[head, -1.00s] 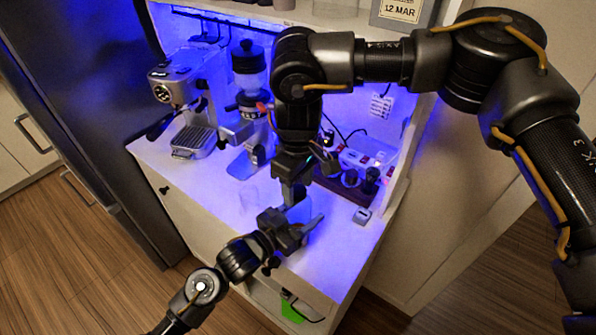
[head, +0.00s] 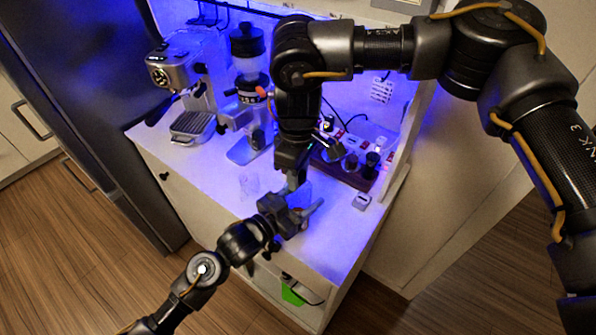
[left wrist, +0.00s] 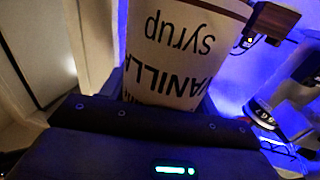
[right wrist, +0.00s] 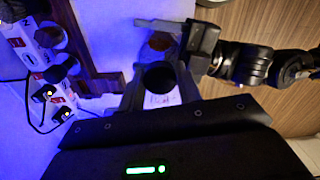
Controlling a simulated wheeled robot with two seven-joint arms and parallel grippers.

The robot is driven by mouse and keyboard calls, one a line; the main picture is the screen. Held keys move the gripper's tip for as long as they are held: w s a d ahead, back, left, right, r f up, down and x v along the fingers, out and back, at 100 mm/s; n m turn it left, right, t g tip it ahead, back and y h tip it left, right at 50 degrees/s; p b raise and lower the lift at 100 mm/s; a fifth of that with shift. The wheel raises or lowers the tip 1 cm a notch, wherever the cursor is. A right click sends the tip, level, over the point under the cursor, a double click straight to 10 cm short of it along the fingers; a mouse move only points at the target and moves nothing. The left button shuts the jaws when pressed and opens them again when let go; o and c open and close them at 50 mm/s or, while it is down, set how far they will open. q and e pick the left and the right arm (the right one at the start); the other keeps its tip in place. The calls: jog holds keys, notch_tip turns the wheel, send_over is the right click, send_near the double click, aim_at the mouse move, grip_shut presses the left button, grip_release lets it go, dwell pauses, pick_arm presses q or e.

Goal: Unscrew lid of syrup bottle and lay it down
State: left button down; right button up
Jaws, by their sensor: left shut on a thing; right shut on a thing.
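The syrup bottle is in my left gripper (head: 298,213), with its pale label reading "VANILLA syrup" (left wrist: 178,50) upside down in the left wrist view. An amber round spot (right wrist: 160,42), apparently the open bottle mouth, lies between my left fingers in the right wrist view. My right gripper (right wrist: 158,90) is shut on a dark round lid (right wrist: 158,77). The lid appears off the bottle, close beside its mouth. In the head view my right gripper (head: 293,184) points down just behind the left one, and most of the bottle is hidden.
The grinder (head: 248,95) and espresso machine (head: 188,80) stand at the back left. A wooden rack with dark tools (head: 350,165) and a small grey box (head: 361,201) are on the right. The front-right counter (head: 338,235) is clear.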

jog(key=n, duration=0.4)
jog(key=shift+n, duration=0.4)
jog(key=n, duration=0.4)
jog(key=shift+n, duration=0.4)
jog(key=n, duration=0.5)
jog(key=shift+r, duration=0.1)
jog(key=n, duration=0.3)
jog(key=o, duration=1.1)
jog(key=shift+r, duration=0.1)
